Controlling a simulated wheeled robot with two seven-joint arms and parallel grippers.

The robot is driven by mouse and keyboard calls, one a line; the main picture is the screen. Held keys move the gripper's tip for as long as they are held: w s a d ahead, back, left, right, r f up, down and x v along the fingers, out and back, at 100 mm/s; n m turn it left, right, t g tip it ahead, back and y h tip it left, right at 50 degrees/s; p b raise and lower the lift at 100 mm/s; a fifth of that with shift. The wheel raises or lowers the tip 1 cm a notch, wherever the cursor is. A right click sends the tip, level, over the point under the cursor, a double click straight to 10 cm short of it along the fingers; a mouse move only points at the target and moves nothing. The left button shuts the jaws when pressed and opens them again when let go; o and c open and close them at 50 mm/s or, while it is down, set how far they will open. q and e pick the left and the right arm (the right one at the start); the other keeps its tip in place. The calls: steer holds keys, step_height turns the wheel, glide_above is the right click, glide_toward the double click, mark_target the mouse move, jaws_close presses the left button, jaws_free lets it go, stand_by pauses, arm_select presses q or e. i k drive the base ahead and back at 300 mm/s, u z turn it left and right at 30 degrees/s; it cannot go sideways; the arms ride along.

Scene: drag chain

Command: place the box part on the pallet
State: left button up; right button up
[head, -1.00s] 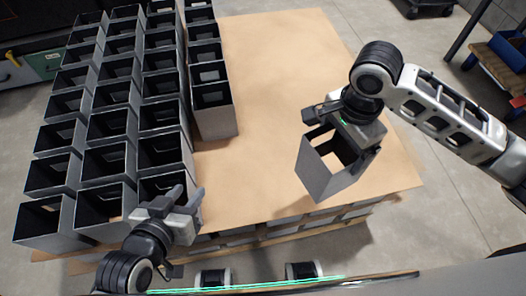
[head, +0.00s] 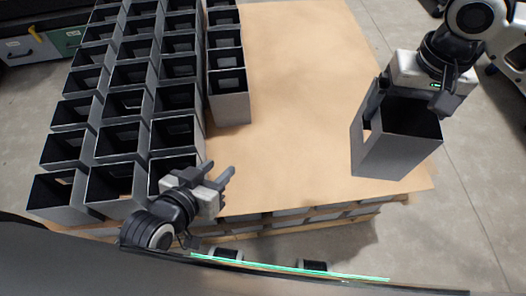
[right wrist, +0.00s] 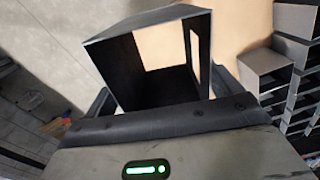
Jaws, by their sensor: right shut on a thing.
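A grey open-ended box part (head: 392,152) is held by my right gripper (head: 412,95) near the right front corner of the pallet. The gripper is shut on it. In the right wrist view the box part (right wrist: 114,72) shows its hollow inside and a window in its side, between the fingers. The pallet (head: 300,100) has a tan cardboard top. I cannot tell whether the part's bottom touches it. My left gripper (head: 212,177) is open and empty over the pallet's front edge, beside the front boxes.
Several rows of similar grey boxes (head: 122,105) fill the left of the pallet. A shorter row ends at a box (head: 230,107) left of the middle. The cardboard right of it is clear. Grey floor (head: 470,200) lies beyond the right edge.

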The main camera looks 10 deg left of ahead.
mark_target(239, 172)
steer(key=z, duration=1.65)
steer(key=k, duration=1.2)
steer(key=u, duration=1.95)
steer(key=i, duration=0.5)
steer(key=z, duration=0.05)
